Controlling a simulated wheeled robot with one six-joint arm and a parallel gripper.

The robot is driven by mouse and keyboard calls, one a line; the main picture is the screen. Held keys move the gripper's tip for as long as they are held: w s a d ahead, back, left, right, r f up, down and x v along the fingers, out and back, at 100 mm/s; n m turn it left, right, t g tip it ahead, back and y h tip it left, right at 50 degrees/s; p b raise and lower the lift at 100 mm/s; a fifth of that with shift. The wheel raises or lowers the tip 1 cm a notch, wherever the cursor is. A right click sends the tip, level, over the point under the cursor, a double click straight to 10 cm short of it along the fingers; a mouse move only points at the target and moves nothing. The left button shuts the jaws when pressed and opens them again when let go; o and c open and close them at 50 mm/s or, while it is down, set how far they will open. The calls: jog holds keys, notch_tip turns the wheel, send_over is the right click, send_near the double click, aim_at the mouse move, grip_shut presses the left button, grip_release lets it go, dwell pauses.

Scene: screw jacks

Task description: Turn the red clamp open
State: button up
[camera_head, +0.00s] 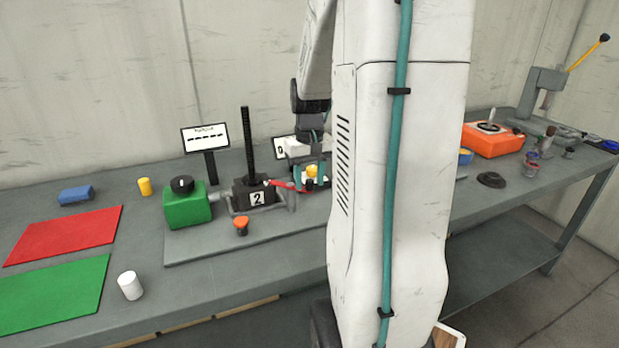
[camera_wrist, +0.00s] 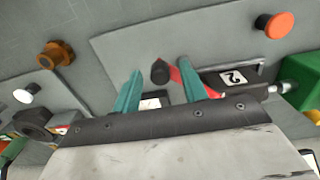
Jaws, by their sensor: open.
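The red clamp is a red lever with a black knob, beside the dark jack block labelled 2 (camera_head: 257,198). In the head view, the red lever (camera_head: 283,185) points right, toward my gripper. In the wrist view, the red clamp (camera_wrist: 176,75) lies by the right finger, with its black knob (camera_wrist: 160,72) between my two teal fingers. My gripper (camera_wrist: 161,68) is open, with one finger on each side of the knob; contact cannot be told.
A green box (camera_head: 187,206) with a black dial stands left of the jack. An orange button (camera_head: 241,225) sits in front on the grey plate (camera_head: 195,248). A dark toothed post (camera_head: 249,145) rises from the jack block. Bare bench lies near the white cylinder (camera_head: 130,285).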

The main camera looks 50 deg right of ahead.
grip_shut()
jog(key=shift+a, duration=0.15)
jog(key=w+a+m, duration=0.4)
jog(key=a+m, duration=0.2)
jog(key=m, duration=1.1)
jog(key=shift+a+m, duration=0.15)
jog(key=shift+m, duration=0.25)
dwell(0.4)
grip_release()
